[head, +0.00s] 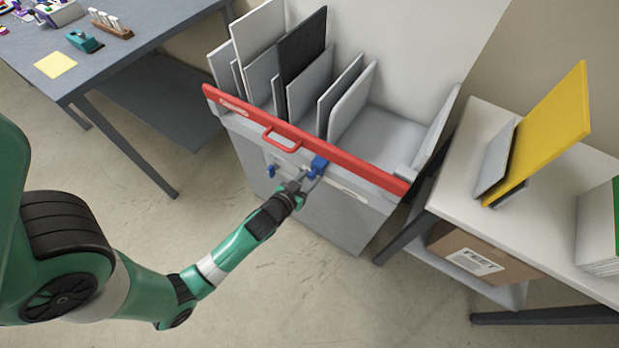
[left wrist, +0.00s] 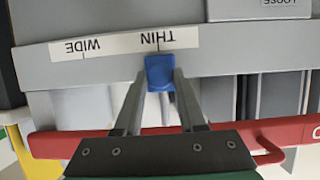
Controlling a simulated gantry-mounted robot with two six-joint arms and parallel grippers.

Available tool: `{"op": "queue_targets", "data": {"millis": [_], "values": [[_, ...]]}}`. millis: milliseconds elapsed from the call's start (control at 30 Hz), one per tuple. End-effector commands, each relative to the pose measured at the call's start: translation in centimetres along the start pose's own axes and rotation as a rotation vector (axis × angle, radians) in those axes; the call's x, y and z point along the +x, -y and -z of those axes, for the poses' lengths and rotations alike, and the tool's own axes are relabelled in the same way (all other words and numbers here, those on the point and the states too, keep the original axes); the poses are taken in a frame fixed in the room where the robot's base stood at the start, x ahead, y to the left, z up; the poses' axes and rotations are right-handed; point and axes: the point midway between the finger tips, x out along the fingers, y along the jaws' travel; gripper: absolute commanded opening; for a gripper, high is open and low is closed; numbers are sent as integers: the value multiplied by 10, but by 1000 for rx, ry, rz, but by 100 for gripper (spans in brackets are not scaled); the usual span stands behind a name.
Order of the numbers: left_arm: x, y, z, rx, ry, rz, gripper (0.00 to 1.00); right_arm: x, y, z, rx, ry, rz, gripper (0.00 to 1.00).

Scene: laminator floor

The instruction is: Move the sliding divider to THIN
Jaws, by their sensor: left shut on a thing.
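The sliding divider's blue knob (left wrist: 160,72) sits on the grey front strip of the bin, at the tick under the word THIN on the white label (left wrist: 120,44). WIDE is at the label's other end. The lettering is upside down in the left wrist view. My left gripper (left wrist: 158,98) is shut on the knob, a finger on each side. In the head view the left gripper (head: 308,180) reaches the bin's front at the blue knob (head: 319,164). The divider behind the knob cannot be told apart from the other panels. My right gripper is not in view.
A red rail (head: 350,163) with a red handle (head: 281,138) runs along the bin's top front edge. Grey, white and black panels (head: 303,50) stand in the bin. A second blue part (head: 270,171) is left of the gripper. A white table (head: 470,150) stands at right.

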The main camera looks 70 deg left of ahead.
Motion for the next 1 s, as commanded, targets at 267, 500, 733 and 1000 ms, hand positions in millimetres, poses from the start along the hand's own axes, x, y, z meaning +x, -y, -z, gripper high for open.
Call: {"op": "queue_targets", "data": {"millis": [267, 500, 733, 1000], "values": [[0, 1, -1, 1, 3, 4, 68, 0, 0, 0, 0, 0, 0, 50], [-1, 0, 0, 0, 2, 2, 68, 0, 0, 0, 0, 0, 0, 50], [-31, 0, 2, 2, 4, -1, 68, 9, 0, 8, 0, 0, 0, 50], [-94, -1, 0, 4, 4, -1, 68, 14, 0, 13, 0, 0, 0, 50]]}}
